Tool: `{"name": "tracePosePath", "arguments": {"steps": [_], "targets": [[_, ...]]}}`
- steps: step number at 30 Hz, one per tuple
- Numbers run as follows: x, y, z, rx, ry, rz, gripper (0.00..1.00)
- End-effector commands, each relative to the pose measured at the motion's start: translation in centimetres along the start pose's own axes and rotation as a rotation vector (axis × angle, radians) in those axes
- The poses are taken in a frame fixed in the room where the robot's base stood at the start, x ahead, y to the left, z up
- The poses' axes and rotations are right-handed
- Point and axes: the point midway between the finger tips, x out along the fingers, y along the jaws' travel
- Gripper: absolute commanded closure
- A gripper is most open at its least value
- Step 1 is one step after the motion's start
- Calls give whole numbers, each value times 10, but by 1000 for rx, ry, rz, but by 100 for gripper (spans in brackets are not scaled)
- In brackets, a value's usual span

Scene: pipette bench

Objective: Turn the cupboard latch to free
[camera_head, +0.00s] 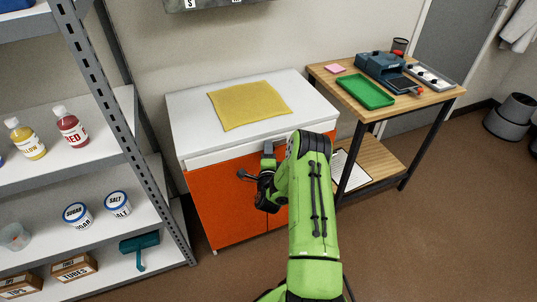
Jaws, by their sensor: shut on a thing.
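The cupboard (225,205) is a white-topped unit with an orange front, standing at the middle of the view. The dark latch (246,175) shows on the upper part of the orange front, its free end pointing left. My gripper (262,180) is at the front, shut on the latch. The gripper and my green arm hide part of the latch and the right part of the front, so the latch's exact angle is hard to tell. The orange front looks closed.
A yellow cloth (250,105) lies on the cupboard top. Grey shelving (95,145) with bottles, tubs and boxes stands close at left. A wooden table (440,97) with a green tray (366,91) stands at right. The floor (425,235) at right is clear.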

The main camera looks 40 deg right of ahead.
Motion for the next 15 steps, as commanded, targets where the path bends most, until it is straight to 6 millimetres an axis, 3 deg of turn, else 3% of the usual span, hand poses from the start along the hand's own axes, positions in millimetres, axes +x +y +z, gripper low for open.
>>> {"name": "tracePosePath", "arguments": {"steps": [14,15], "targets": [[-1,2,0,-16,-1,0,100],[-1,2,0,-16,-1,0,57]]}}
